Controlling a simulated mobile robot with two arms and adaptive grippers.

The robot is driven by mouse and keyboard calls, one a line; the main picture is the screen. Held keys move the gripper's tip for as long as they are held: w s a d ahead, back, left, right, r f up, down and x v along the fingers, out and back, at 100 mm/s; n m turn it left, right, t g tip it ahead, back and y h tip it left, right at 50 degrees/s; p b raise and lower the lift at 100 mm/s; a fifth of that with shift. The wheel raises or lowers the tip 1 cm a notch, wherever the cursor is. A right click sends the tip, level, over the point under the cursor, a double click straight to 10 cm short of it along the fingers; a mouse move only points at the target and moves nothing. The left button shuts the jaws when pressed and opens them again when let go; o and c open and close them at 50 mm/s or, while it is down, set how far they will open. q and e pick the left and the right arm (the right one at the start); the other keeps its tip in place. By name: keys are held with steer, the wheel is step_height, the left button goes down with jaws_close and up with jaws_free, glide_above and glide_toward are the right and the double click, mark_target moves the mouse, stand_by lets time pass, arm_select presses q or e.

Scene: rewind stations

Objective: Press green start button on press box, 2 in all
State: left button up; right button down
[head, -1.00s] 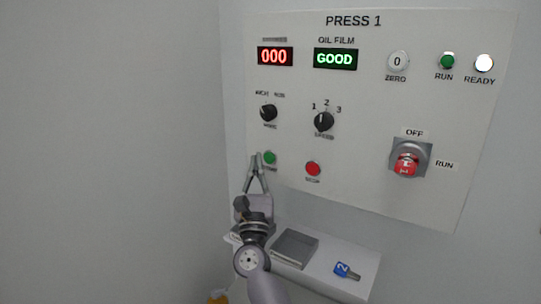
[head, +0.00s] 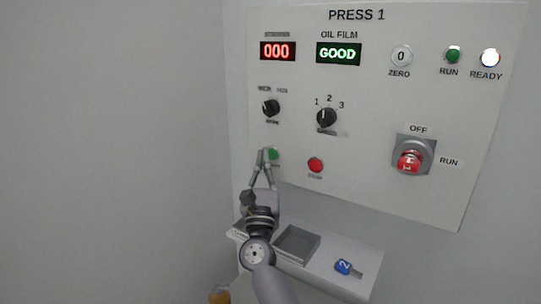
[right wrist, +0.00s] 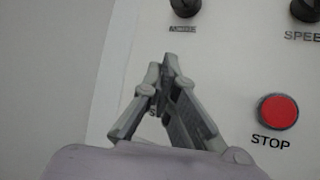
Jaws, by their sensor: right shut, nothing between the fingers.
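The green start button (head: 272,154) is at the lower left of the PRESS 1 panel (head: 375,190) in the head view. My right gripper (head: 265,151) is shut and empty, with its fingertips at the button's left edge in that view; I cannot tell whether they touch it. In the right wrist view the shut fingers (right wrist: 164,62) point at the panel and the green button is hidden behind them. The red stop button (head: 315,165) is to the right of the green one and also shows in the right wrist view (right wrist: 278,111). My left gripper is out of view.
The counter display (head: 277,51) reads 000 and the oil film display (head: 338,54) reads GOOD. The READY lamp (head: 490,58) is lit white. A red-handled switch (head: 410,160) is at the right.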

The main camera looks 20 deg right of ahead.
stand_by(0.3)
steer(key=shift+w+d, duration=0.1)
steer(key=shift+w+d+b, duration=0.25)
steer(key=shift+b, duration=0.1)
stand_by(0.5)
steer(key=shift+w+d+b, duration=0.2)
steer(key=shift+d+b, duration=0.15)
stand_by(0.3)
steer(key=shift+s+a, duration=0.1)
steer(key=shift+a, duration=0.05)
steer(key=shift+s+a, duration=0.4)
steer(key=shift+a, duration=0.1)
stand_by(0.4)
